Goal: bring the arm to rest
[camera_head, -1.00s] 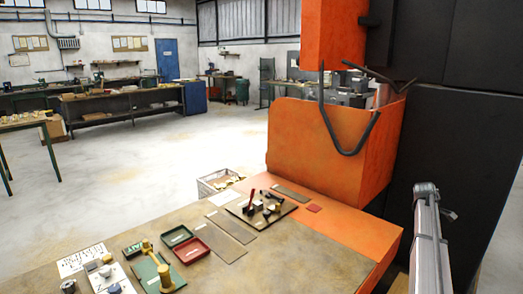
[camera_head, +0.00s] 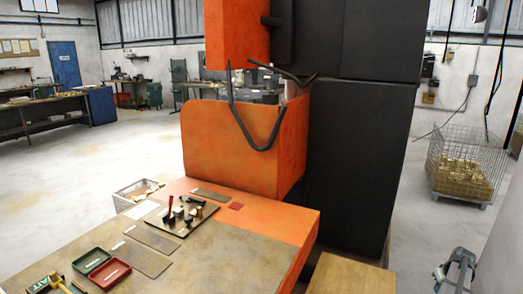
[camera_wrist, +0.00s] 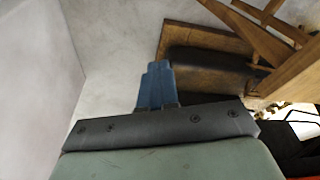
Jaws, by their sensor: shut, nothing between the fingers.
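My gripper (camera_wrist: 157,68) shows in the wrist view as two blue fingers pressed together, shut and empty. They point away from the dark mounting bar, over pale grey floor. Nothing touches the fingertips. A brown wooden piece with a dark cushion-like surface (camera_wrist: 205,72) lies beyond and to the right of the fingers; I cannot tell the distance. In the head view my gripper cannot be made out. A grey metal part (camera_head: 458,272) stands at the lower right edge, cut off by the frame; I cannot tell which part it is.
The workbench (camera_head: 215,258) holds red (camera_head: 110,272) and green (camera_head: 92,260) trays and a clamp fixture (camera_head: 186,217). An orange machine (camera_head: 235,150) and black cabinet (camera_head: 350,160) stand behind it. A wire cage (camera_head: 465,165) stands right, with open floor before it.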

